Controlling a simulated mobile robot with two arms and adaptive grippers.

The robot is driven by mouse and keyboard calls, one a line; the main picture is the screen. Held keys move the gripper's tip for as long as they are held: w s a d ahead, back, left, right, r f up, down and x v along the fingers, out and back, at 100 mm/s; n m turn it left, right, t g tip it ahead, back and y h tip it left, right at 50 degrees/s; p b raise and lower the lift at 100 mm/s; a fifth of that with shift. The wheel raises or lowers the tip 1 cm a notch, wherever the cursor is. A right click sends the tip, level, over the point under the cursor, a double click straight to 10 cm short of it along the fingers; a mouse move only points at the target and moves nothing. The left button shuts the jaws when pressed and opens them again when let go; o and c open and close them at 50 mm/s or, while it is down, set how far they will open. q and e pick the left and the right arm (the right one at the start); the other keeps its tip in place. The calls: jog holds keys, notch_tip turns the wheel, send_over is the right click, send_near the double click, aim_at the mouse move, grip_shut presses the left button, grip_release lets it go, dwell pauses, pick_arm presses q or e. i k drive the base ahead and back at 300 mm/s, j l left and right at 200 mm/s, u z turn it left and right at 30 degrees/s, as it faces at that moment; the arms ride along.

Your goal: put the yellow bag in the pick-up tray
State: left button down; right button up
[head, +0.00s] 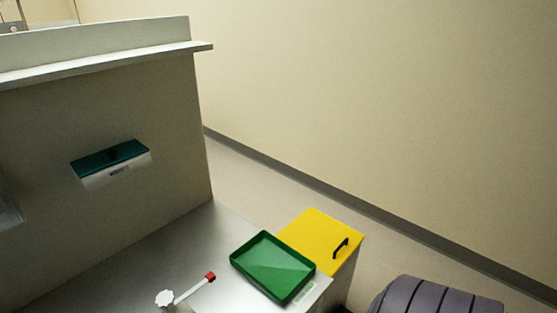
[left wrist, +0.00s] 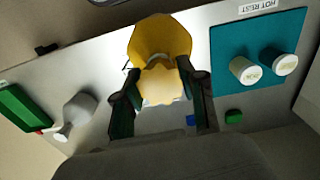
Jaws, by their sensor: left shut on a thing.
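The yellow bag (left wrist: 165,35) is in the left wrist view, with a paler gathered top toward the camera. My left gripper (left wrist: 160,82) is shut on this top, one dark finger on each side. The bag is over the grey worktop; whether it touches it I cannot tell. A shallow green tray (head: 272,266) lies at the worktop's right end in the head view, with a small unreadable label at its front edge. It seems empty. A green tray edge (left wrist: 18,108) shows at the far left of the wrist view, apart from the bag. My right gripper is in neither view.
A white knob and rod with a red tip (head: 210,276) stand left of the tray. A yellow box (head: 319,237) with a black handle is behind it. In the wrist view are a whitish flask-like thing (left wrist: 76,112) and a teal mat (left wrist: 228,42) with two white jars.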

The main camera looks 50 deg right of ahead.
aim_at(266, 262)
jog(key=k+z, duration=0.3)
jog(key=k+l+z, duration=0.1)
jog(key=z, duration=0.2)
jog(key=i+l+z, duration=0.6)
jog(key=i+l, duration=0.15)
jog(key=i, duration=0.15)
jog(key=i+l, duration=0.15)
jog(key=i, duration=0.1)
